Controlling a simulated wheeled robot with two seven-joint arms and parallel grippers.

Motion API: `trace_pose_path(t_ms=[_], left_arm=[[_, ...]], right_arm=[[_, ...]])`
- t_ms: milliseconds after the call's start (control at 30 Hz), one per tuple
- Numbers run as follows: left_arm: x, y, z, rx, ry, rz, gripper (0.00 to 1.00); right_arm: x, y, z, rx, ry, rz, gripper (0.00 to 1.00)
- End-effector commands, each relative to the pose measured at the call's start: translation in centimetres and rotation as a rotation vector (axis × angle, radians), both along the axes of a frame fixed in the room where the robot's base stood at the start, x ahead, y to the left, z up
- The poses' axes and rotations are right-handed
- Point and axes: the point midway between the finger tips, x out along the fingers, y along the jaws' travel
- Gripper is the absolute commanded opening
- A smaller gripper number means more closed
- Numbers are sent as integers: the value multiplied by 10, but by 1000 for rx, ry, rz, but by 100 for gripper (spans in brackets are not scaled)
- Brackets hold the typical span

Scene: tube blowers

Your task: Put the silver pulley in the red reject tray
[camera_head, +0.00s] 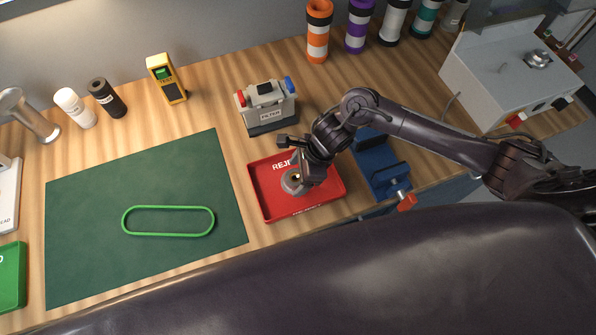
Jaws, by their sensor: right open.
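The silver pulley (290,183) is a round grey disc with a central hole. It lies in the red reject tray (264,204), near the tray's middle. My right gripper (297,165) is over the tray, open, with its fingers close above and beside the pulley. The gripper hides part of the pulley and part of the tray's lettering, so I cannot tell whether a finger touches the pulley. My left gripper does not show.
A blue vise (372,170) stands right of the tray, and a grey filter box (267,106) behind it. A green mat (90,230) with a green belt (168,207) lies left. Several coloured canisters (318,35) and a grey machine (497,70) stand at the back right.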

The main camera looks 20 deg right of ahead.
Motion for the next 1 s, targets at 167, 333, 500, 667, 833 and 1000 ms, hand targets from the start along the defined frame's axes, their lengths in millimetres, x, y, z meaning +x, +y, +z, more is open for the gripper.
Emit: trace_pose_path(t_ms=[167, 333, 500, 667, 833, 1000], left_arm=[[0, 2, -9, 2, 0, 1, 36], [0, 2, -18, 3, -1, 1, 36], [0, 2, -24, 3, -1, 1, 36], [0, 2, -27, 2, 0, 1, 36], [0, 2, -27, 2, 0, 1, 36], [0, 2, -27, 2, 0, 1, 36]], right_arm=[[-1, -13, 27, -3, -7, 1, 74], [-4, -27, 63, -2, -9, 1, 74], [-7, -38, 92, -1, -6, 1, 74], [-9, -43, 107, -1, -3, 0, 74], [-11, -45, 111, -1, 0, 1, 74], [-10, -45, 111, 0, 0, 0, 74]])
